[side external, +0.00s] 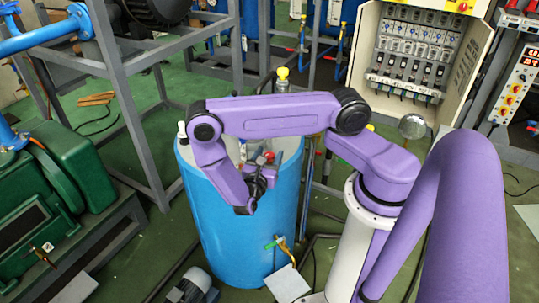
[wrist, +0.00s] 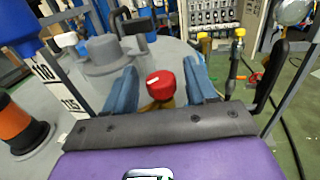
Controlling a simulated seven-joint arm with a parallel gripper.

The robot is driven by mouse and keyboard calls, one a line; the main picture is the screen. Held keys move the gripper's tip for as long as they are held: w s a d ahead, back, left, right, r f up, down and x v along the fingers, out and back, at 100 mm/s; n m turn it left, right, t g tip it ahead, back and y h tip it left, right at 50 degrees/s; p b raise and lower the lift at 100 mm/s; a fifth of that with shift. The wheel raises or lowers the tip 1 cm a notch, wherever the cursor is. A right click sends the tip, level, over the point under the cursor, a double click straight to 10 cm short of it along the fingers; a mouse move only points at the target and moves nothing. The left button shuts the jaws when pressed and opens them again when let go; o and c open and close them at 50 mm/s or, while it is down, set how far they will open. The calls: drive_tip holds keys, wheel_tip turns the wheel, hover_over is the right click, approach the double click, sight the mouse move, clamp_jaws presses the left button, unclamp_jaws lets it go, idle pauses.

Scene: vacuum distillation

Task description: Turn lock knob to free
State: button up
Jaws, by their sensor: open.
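A red knob (wrist: 160,84) with a small white mark sits on a brass-coloured stem. In the wrist view it appears between my gripper's two blue fingers, with a gap on each side. My gripper (wrist: 161,77) is open and holds nothing. In the side external view my gripper (side external: 262,176) is low over the top of the blue tank (side external: 235,235), and a bit of red (side external: 268,157) shows just beyond it. I cannot tell which way the knob is turned, or whether the fingertips are level with it.
A grey raised cap (wrist: 103,56) stands on the tank lid left of the knob. A black-handled lever (wrist: 270,78) rises close on the right. A yellow-topped fitting (wrist: 238,38) and an orange-and-black cylinder (wrist: 20,125) are also near. A grey frame (side external: 145,130) stands left of the tank.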

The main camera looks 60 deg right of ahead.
drive_tip(key=shift+w+d, duration=0.1)
drive_tip(key=shift+d, duration=0.3)
drive_tip(key=c, duration=0.9)
drive_tip(key=shift+t, duration=0.3)
drive_tip(key=n+t+y, duration=0.2)
drive_tip(key=n+t, duration=0.1)
drive_tip(key=t, duration=0.1)
drive_tip(key=n+t+y, duration=0.2)
drive_tip(key=n+t, duration=0.1)
drive_tip(key=t, duration=0.1)
drive_tip(key=shift+n+t+y, duration=0.3)
drive_tip(key=n+t+y, duration=0.3)
drive_tip(key=n+y, duration=0.1)
drive_tip(key=y, duration=0.1)
drive_tip(key=shift+t, duration=0.3)
drive_tip(key=shift+n+t+y, duration=0.5)
drive_tip(key=shift+n+y, duration=0.3)
drive_tip(key=shift+y, duration=0.4)
